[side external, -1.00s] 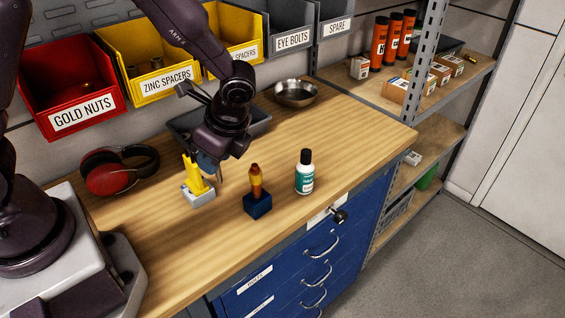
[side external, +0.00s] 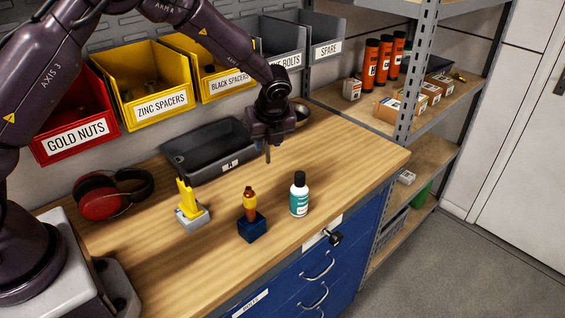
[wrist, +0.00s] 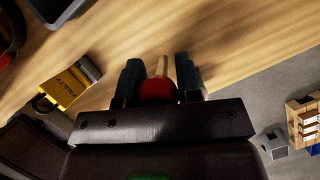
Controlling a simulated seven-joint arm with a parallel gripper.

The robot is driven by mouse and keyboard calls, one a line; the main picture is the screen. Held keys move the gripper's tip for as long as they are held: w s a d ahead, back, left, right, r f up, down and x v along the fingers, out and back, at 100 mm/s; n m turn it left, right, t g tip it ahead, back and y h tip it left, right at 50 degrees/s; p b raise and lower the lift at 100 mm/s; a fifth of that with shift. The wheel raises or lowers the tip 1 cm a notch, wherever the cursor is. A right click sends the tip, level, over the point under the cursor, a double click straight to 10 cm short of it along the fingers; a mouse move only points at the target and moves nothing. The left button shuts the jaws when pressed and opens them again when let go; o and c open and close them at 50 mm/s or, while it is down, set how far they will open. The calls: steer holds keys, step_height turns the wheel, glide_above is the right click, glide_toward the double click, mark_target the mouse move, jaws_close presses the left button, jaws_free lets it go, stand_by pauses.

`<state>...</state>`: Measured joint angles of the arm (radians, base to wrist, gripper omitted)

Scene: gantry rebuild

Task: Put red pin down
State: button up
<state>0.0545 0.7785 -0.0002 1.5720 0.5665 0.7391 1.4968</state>
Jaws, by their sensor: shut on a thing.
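My gripper (side external: 268,143) is above the back right part of the wooden workbench (side external: 345,165), to the right of the black tray. In the wrist view, the red pin (wrist: 157,90) sits between the two dark blue fingers (wrist: 158,80), with a pale wooden tip beyond it. My gripper is shut on it. In the side external view only a thin shaft (side external: 268,156) shows below the fingers, apparently clear of the bench. A grey block (side external: 199,217) holds a yellow piece (side external: 186,197).
The black tray (side external: 193,165) lies at the back. A white and teal bottle (side external: 299,198) stands near the front edge. Red ear defenders (side external: 99,202) lie at the left. A metal bowl (side external: 302,113) is partly hidden behind my gripper. Bench around the shaft looks clear.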

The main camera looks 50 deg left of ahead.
steer(key=shift+w+a+f, duration=0.1)
steer(key=shift+w+f, duration=0.7)
steer(key=shift+f, duration=0.7)
steer(key=shift+w+a+f, duration=0.1)
steer(key=shift+w+f, duration=0.75)
steer(key=shift+f, duration=0.6)
steer(key=shift+w+f, duration=0.8)
steer(key=shift+f, duration=0.7)
steer(key=shift+f, duration=0.2)
steer(key=o, duration=0.9)
steer(key=shift+o, duration=0.2)
steer(key=shift+r, duration=0.1)
